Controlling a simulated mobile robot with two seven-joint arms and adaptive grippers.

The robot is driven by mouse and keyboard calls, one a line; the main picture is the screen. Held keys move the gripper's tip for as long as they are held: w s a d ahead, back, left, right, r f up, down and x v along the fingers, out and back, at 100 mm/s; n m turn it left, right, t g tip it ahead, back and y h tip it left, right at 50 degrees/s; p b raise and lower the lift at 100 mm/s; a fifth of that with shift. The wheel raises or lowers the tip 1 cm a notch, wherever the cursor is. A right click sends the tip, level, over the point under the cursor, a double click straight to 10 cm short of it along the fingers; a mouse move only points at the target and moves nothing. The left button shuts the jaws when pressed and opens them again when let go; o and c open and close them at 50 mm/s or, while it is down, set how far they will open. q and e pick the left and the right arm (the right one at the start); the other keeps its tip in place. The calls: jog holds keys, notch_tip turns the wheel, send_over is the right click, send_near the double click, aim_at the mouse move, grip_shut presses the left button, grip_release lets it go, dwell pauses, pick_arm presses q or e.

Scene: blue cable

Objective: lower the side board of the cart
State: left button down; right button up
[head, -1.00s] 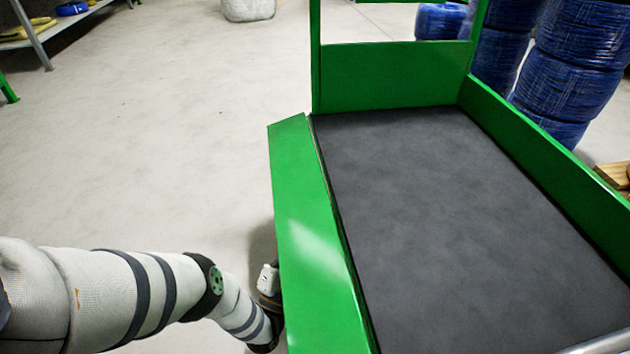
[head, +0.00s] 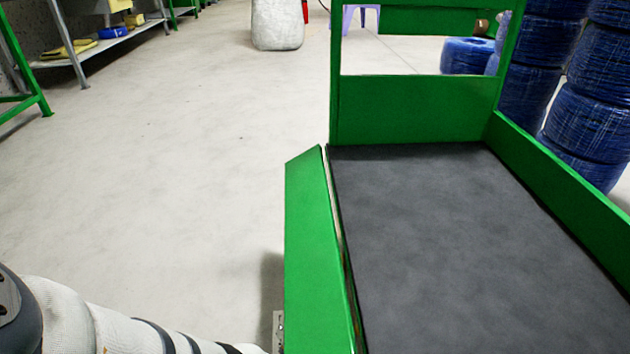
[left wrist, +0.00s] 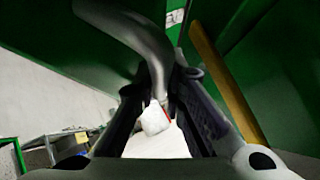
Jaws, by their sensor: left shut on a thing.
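The green cart has a dark grey bed (head: 440,235). Its left side board (head: 312,250) is a long green panel along the bed's left edge, leaning outward with its inner face showing. A thin slit shows between board and bed. My left arm comes in at the lower left of the head view; its gripper is out of sight there, low at the board's outer side. In the left wrist view my left gripper (left wrist: 165,115) is shut on a grey curved bar (left wrist: 135,35), close to green panels. My right gripper is not in view.
The cart's green end frame (head: 415,110) and right side board (head: 560,185) stand upright. Blue wrapped coils (head: 585,100) are stacked behind the right side. A white sack (head: 277,25) and a shelf (head: 100,45) stand farther back. The floor left of the cart is clear.

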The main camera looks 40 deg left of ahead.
pick_arm(q)
jog(key=shift+a+r, duration=0.1)
jog(key=c, duration=1.7)
grip_release()
jog(key=shift+o, duration=0.2)
